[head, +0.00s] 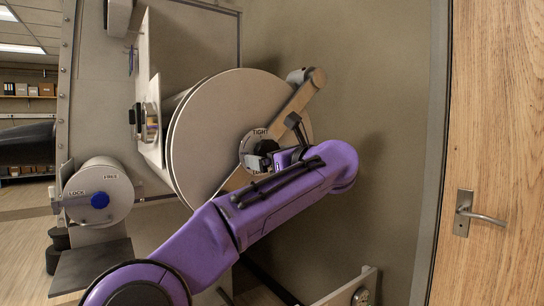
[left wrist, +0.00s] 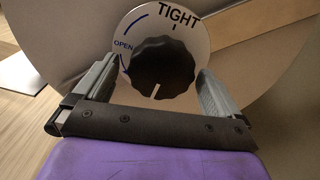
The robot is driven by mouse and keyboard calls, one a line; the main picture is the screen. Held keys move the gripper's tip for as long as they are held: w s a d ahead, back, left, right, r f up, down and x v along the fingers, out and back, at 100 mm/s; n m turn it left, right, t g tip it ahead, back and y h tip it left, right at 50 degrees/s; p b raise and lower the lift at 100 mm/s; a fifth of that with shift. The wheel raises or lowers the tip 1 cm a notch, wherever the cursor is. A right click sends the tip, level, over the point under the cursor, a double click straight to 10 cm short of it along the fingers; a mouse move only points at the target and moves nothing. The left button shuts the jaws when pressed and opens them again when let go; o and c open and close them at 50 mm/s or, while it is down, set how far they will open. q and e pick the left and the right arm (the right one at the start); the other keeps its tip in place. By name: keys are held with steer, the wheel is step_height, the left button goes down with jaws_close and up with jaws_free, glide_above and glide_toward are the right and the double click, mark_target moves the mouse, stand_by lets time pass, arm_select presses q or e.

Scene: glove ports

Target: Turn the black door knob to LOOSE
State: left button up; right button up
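The black door knob (left wrist: 165,68) has a ridged edge and sits on a pale round dial plate (left wrist: 138,32) fixed to the big round door (head: 205,120). The plate reads TIGHT at the top and OPEN with a blue arrow at the left. My left gripper (head: 275,142) is open, with one finger on either side of the knob. In the left wrist view, gaps show between fingers and knob. My right gripper is not in view.
A beige bar (head: 298,97) crosses the door diagonally behind my purple left arm. A smaller round port (head: 97,190) with a blue centre, marked LOCK and FREE, is at the left. A wooden door (head: 500,130) with a lever handle (head: 480,214) stands at the right.

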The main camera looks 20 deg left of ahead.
arm_select(q)
steer(key=shift+d+r, duration=0.1)
steer(key=shift+r, duration=0.05)
steer(key=b+v, duration=0.1)
steer(key=v, duration=0.9)
steer(key=shift+s+b, duration=0.25)
steer(key=shift+b, duration=0.05)
steer(key=shift+d, duration=0.1)
